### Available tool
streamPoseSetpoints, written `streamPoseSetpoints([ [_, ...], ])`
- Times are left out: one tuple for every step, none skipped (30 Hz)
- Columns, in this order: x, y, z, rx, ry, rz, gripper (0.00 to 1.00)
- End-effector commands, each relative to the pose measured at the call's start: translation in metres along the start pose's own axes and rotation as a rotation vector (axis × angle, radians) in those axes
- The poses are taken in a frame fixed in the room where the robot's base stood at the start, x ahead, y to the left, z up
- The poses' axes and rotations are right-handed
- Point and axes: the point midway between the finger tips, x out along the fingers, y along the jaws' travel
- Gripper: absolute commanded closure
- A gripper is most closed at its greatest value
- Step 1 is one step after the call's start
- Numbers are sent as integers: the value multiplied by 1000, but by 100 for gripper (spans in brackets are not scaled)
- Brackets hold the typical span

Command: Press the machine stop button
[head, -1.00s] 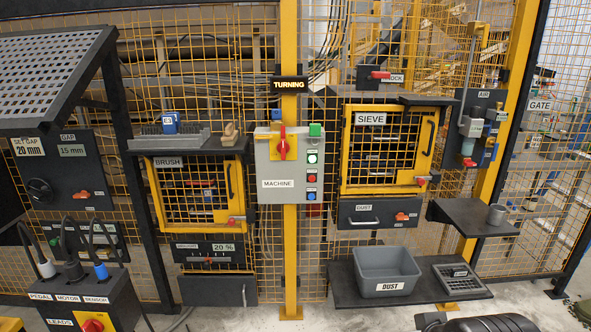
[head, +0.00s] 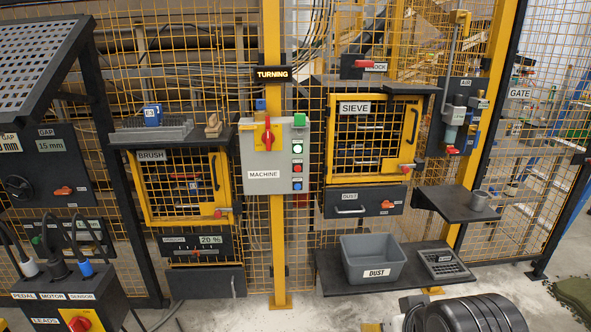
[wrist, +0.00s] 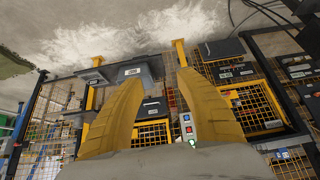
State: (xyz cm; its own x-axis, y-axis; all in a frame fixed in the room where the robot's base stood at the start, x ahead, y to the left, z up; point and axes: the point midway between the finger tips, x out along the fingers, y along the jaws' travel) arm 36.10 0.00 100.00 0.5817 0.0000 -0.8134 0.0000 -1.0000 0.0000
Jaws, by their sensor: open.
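The grey machine box (head: 263,187), labelled MACHINE, is on a yellow post in the middle of the head view. It carries a red rotary switch on yellow (head: 267,137), and a column with a lit whitish-green button (head: 297,146), a red button (head: 297,168) and a blue button (head: 297,185). In the wrist view, the scene is upside down; the red button (wrist: 188,130) and blue button (wrist: 187,118) show between my fingers, close beside the right one, which hides part of the box. My gripper (wrist: 162,78) is open and empty, apart from the box.
A lit TURNING sign (head: 273,74) hangs above the box. The brush door (head: 150,189) is on its left, the sieve door (head: 353,108) on its right. A grey dust bin (head: 373,258) stands on a low shelf. Floor in front of the post is clear.

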Motion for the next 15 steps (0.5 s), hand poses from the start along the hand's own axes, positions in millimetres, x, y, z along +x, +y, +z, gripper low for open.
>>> streamPoseSetpoints([
  [0,0,0,0,0,0,58],
  [0,0,0,0,0,0,58],
  [0,0,0,0,0,0,58],
  [0,0,0,0,0,0,58],
  [0,0,0,0,0,0,58],
  [0,0,0,0,0,0,58],
  [0,0,0,0,0,0,58],
  [0,0,0,0,0,0,58],
  [0,0,0,0,0,0,58],
  [0,0,0,0,0,0,58],
  [0,0,0,0,0,0,58],
  [0,0,0,0,0,0,68],
  [0,0,0,0,0,0,78],
  [0,0,0,0,0,0,87],
  [0,0,0,0,0,0,99],
])
